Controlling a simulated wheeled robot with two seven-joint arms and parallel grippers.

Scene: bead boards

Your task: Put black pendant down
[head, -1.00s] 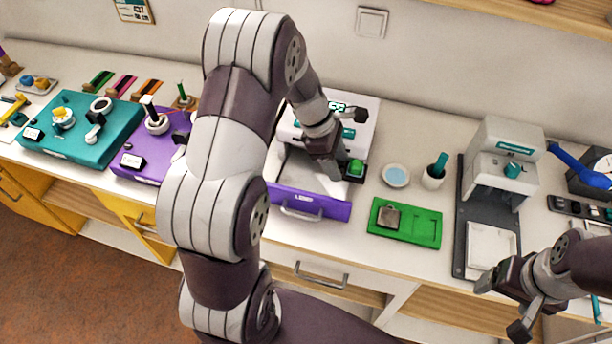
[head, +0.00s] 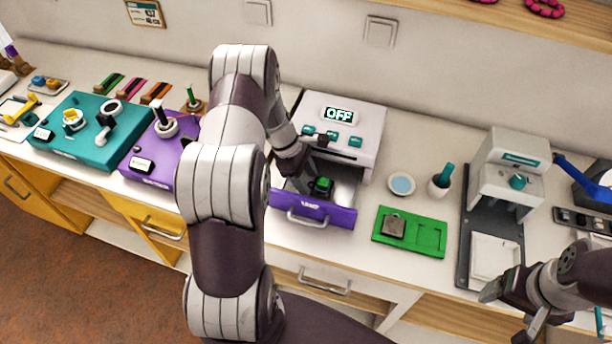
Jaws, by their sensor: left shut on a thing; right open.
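My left gripper (head: 319,178) is at the open drawer (head: 331,212) of a white machine with a purple drawer front. My arm hides some of the drawer. My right gripper (head: 508,314) is open and empty at the lower right.
The machine's display (head: 339,116) reads OFF. To the right are a green tray (head: 430,239) with a grey-brown square piece, a pale blue dish (head: 401,184), a cup (head: 440,184) and a press (head: 510,165). Teal (head: 80,140) and purple boards stand at the left.

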